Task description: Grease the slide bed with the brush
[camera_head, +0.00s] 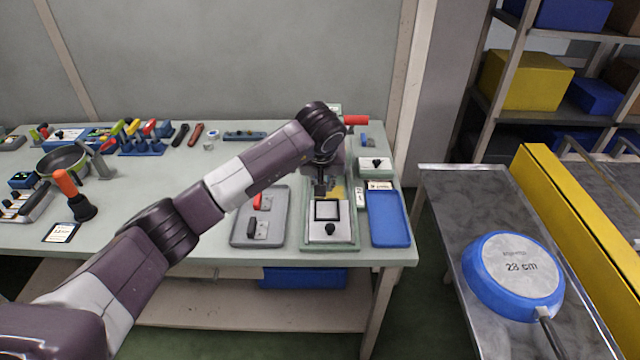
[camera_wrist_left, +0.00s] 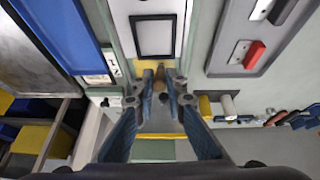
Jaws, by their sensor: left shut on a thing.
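The slide bed has a pale green frame (camera_head: 353,232) and lies on the bench in the head view. A silver carriage with a dark-edged square window (camera_head: 327,210) and a black knob (camera_head: 329,229) sits at its near end. Yellow colour shows on the bed behind the carriage (camera_head: 338,192). My left gripper (camera_head: 322,192) points down over the bed, just behind the window. In the left wrist view its fingers (camera_wrist_left: 161,80) are shut on a small tan piece, probably the brush handle (camera_wrist_left: 162,70). The bristles are hidden, so I cannot tell if they touch the bed. My right gripper is out of view.
A grey tray (camera_head: 240,236) with red and black handled pieces lies left of the bed, and a blue tray (camera_head: 387,218) right. A blue pan (camera_head: 512,275) lies on the metal table beside the yellow rail (camera_head: 570,225).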

